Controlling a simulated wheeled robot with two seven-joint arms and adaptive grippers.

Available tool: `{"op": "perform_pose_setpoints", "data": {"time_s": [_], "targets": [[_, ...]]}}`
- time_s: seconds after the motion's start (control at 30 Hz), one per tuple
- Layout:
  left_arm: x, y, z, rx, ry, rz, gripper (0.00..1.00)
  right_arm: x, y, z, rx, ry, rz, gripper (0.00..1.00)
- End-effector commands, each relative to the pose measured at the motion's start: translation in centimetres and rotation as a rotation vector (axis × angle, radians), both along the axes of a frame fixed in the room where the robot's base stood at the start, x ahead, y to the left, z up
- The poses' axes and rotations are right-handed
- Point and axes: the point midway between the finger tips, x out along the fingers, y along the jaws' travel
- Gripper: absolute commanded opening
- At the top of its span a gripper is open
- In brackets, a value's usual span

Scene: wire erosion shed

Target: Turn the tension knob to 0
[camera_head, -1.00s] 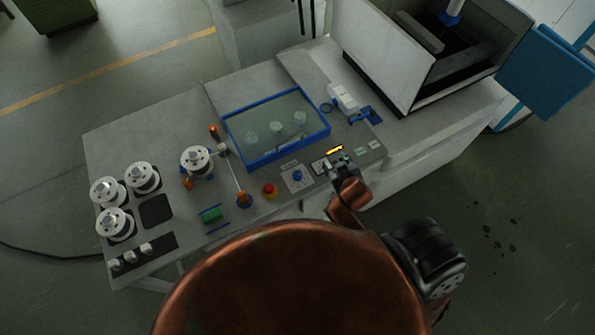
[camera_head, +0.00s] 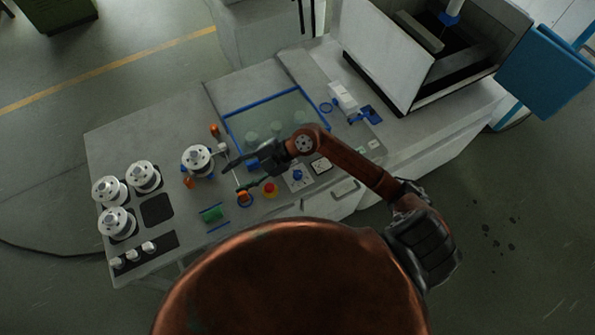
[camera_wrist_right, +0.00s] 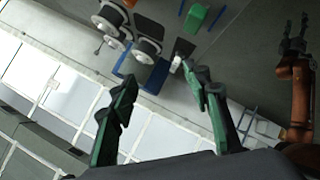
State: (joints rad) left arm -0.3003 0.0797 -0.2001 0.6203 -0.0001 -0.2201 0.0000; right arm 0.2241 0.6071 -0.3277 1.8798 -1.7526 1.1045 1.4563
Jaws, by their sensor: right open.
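A blue knob (camera_head: 297,175) on a white dial plate stands at the front of the grey bench, beside a red push button (camera_head: 270,188). I take it as the tension knob, but its label is too small to read. My right gripper (camera_head: 238,175) reaches left over the bench, past the knob. It is open and empty, with its fingertips near the wire guide and the mounted spool. The right wrist view shows its two green-padded fingers (camera_wrist_right: 158,73) wide apart. Another copper arm with a dark gripper (camera_wrist_right: 295,38) shows at that view's right edge, apparently my left one.
White spools (camera_head: 142,176) stand on the bench's left, one mounted spool (camera_head: 197,159) nearer the middle. A blue-rimmed tray (camera_head: 236,118) lies behind my right gripper, partly hidden. A green block (camera_head: 211,214) sits at the front. A large open machine tank (camera_head: 385,62) stands back right.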

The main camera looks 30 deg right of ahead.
Motion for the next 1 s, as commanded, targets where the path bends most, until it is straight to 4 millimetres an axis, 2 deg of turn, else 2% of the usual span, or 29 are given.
{"op": "perform_pose_setpoints", "data": {"time_s": [0.03,0.1,0.2,0.3,0.4,0.5,0.57,1.0], "targets": [[0.0,0.0,0.1,0.000,0.000,0.000,0.44,0.0,-2.1,-2.5,-0.141,0.055,0.011,0.44],[0.0,0.0,0.2,0.000,0.000,0.000,0.44,0.0,-5.7,-5.6,-0.334,0.143,-0.007,0.44],[0.0,0.0,0.3,0.000,0.000,0.000,0.44,0.2,-11.6,-8.2,-0.579,0.255,-0.078,0.44],[0.0,0.0,0.3,0.000,0.000,0.000,0.44,0.4,-16.6,-9.1,-0.760,0.341,-0.165,0.44],[0.0,0.0,0.4,0.000,0.000,0.000,0.44,0.4,-19.8,-9.2,-0.869,0.392,-0.233,0.44],[0.0,0.0,0.4,0.000,0.000,0.000,0.44,0.4,-21.3,-9.3,-0.917,0.417,-0.267,0.44],[0.0,0.0,0.5,0.000,-0.001,0.000,0.44,0.3,-21.6,-9.6,-0.925,0.423,-0.273,0.44],[0.1,0.0,1.9,0.000,-0.001,0.000,0.44,0.2,-21.4,-15.8,-0.920,0.423,-0.270,0.44]]}}
